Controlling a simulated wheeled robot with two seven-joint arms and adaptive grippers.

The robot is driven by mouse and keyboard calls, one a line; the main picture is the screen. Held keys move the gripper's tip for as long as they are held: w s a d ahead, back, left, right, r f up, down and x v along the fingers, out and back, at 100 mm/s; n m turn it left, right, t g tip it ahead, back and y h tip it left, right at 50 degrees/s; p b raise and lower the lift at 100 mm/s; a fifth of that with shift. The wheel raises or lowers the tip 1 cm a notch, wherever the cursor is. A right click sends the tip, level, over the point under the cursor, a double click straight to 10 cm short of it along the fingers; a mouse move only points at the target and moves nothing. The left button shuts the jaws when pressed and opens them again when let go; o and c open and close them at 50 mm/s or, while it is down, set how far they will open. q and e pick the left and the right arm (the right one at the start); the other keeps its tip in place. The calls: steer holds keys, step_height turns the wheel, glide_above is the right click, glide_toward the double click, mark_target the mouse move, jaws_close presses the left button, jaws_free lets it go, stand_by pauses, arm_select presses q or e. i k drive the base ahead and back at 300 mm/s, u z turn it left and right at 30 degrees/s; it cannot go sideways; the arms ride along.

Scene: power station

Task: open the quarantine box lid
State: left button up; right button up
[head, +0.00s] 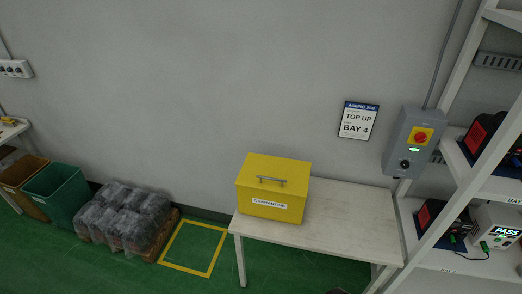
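The yellow quarantine box (267,211) stands upright at the left end of a pale table (340,225) against the wall. A white label reading QUARANTINE is on its front. Its yellow lid (290,169) is shut, with a grey bar handle (270,181) on top. Neither of my grippers is in the head view. Nothing touches the box or its handle.
The table right of the box is clear. A grey switch box (408,155) hangs on the wall, beside a shelf rack (425,262) holding devices. A yellow floor square (209,275), a wrapped pallet load (120,217) and bins (62,200) are left.

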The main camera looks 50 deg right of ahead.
mark_target(291, 177)
steer(key=z, duration=0.35)
steer(key=i, duration=0.75)
steer(key=z, duration=0.6)
